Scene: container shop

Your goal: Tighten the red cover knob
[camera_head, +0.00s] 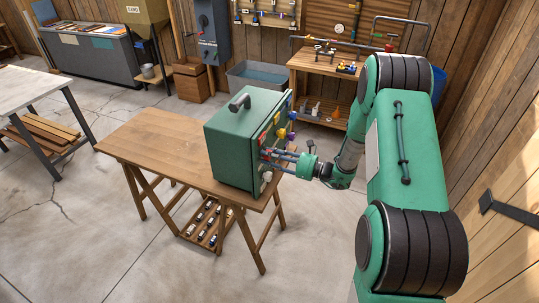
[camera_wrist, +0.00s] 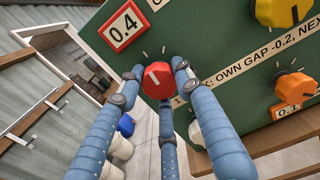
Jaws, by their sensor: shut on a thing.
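The red cover knob (camera_wrist: 158,80) is on the green panel of a box, with a white pointer line on its face. My gripper (camera_wrist: 156,86) has blue padded fingers placed around the knob, and they are shut on it. In the head view, my gripper (camera_head: 272,158) reaches the right-hand face of the green box (camera_head: 243,135) from the right. The box stands on a wooden trestle table (camera_head: 150,145). The red knob is hidden behind the fingers in the head view.
A yellow knob (camera_wrist: 283,12), an orange knob (camera_wrist: 295,86) and a white knob (camera_wrist: 196,132) sit on the same panel. A framed label (camera_wrist: 125,25) reads 0.4. Bottles lie on a rack (camera_head: 205,222) under the table. The table's left half is clear.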

